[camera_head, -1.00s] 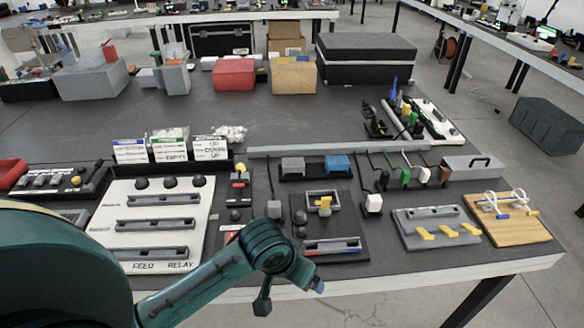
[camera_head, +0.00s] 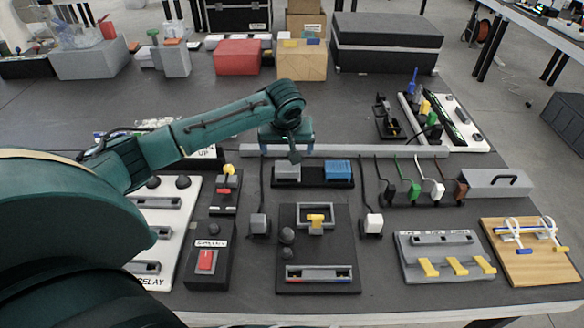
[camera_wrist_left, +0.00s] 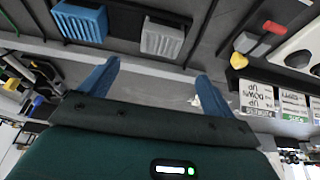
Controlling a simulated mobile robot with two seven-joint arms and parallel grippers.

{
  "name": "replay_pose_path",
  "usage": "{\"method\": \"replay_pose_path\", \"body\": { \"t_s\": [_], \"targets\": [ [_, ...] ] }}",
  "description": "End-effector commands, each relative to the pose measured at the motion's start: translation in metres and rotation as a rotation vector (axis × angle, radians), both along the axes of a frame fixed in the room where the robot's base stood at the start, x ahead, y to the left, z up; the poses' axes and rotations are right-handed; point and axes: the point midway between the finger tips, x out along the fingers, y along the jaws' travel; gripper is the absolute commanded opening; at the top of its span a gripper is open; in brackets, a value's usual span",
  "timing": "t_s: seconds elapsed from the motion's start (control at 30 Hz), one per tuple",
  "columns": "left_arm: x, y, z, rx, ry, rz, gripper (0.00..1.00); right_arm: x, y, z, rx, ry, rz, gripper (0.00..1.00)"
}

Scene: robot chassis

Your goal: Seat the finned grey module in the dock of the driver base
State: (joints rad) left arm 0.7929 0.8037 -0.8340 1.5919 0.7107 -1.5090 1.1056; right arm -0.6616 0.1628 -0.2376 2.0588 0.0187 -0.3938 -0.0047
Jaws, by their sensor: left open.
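The finned grey module (camera_head: 287,172) sits in the left part of a black tray, beside a finned blue module (camera_head: 338,169). It also shows in the left wrist view (camera_wrist_left: 162,39), just beyond the fingertips. My left gripper (camera_head: 287,146) is open and empty, just behind and above the grey module; its blue fingers also show in the left wrist view (camera_wrist_left: 153,76). The black driver base (camera_head: 318,250) stands in front of the tray, with a grey-framed dock (camera_head: 316,215) holding a yellow piece inside. My right gripper is not in view.
A grey rail (camera_head: 375,152) runs behind the tray. Corded plugs stand on both sides of the driver base, including a white one (camera_head: 373,224). A red-switch box (camera_head: 207,262) stands left. My left arm covers part of the white relay panel.

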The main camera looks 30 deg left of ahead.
Motion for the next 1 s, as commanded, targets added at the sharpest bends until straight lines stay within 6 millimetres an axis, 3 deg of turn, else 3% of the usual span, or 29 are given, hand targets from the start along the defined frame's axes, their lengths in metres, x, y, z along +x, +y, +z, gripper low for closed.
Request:
{"method": "replay_pose_path", "body": {
  "t_s": [0.2, 0.47, 0.7, 1.0],
  "targets": [
    [0.013, 0.008, -0.039, 0.001, 0.002, -0.001, 0.89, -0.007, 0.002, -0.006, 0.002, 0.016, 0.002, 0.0],
    [0.019, 0.011, -0.058, 0.001, 0.001, -0.003, 0.89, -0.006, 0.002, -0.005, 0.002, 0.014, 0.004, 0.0],
    [0.027, 0.015, -0.093, 0.002, 0.002, -0.002, 0.89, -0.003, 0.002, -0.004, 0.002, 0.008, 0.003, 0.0],
    [0.031, 0.017, -0.103, 0.001, -0.001, -0.004, 0.89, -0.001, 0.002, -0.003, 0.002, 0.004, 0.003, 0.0]
  ]
}}
